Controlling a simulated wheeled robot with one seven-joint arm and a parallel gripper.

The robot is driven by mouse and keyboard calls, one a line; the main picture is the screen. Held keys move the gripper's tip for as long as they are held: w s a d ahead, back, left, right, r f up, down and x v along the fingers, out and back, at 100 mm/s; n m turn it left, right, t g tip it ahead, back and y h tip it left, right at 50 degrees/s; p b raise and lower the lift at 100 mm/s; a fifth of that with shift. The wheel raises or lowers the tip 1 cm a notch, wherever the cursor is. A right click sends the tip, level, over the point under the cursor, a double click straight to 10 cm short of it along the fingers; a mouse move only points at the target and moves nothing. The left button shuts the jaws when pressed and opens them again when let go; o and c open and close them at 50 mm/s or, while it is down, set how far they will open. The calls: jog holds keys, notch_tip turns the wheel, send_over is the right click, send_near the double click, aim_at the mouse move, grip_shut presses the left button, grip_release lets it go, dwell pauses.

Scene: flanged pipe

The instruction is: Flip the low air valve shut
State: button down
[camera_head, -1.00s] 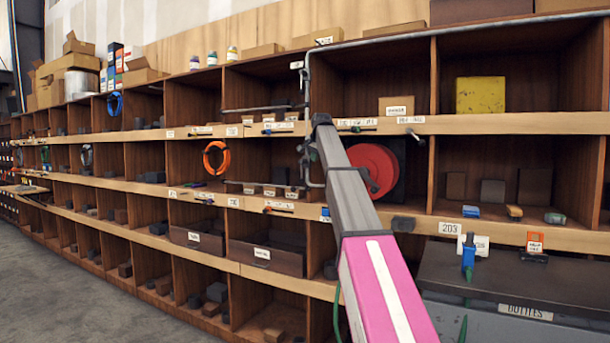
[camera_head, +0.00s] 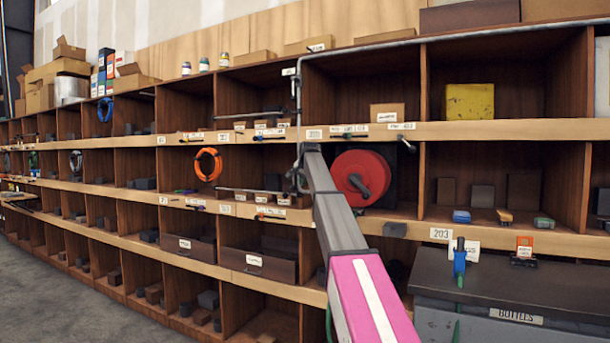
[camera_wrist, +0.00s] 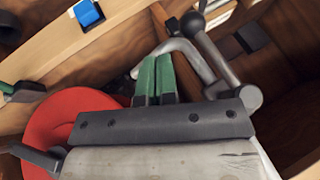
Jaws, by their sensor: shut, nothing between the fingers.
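The thin grey pipe (camera_head: 298,85) runs down the shelf front in the head view. A small dark fitting, perhaps the low air valve (camera_head: 296,177), sits low on it, just left of my arm's far end. In the wrist view the bent grey pipe (camera_wrist: 180,46) lies just beyond my gripper. A lever with a dark ball knob (camera_wrist: 192,25) slants over it to a joint at the right. My gripper (camera_wrist: 156,62) shows green fingertips, shut and empty, close to the pipe bend; I cannot tell whether they touch. In the head view the fingertips cannot be made out.
A red reel (camera_head: 350,170) stands in the bay right of the pipe; it is close at the lower left in the wrist view (camera_wrist: 50,120). A blue block (camera_wrist: 88,13) sits on the wooden ledge. An orange coil (camera_head: 208,165) hangs further left. Shelf dividers and ledges surround the pipe.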

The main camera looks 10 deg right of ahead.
jog(key=shift+w+a+r, duration=0.15)
jog(key=shift+w+a, duration=1.1)
jog(key=shift+w+a+t+y, duration=0.15)
jog(key=shift+a+t+y, duration=0.1)
jog(key=shift+t+y, duration=0.15)
jog(key=w+a+r+m+t+y, duration=0.2)
jog(key=w+a+m+t+y, duration=0.2)
jog(key=m+t+y, duration=0.3)
jog(key=shift+a+r+t+y, duration=0.3)
jog(key=shift+a+t, duration=0.55)
jog(key=shift+t, duration=1.95)
jog(key=shift+w+m, duration=0.1)
jog(key=shift+m, duration=0.2)
jog(key=shift+f, duration=0.15)
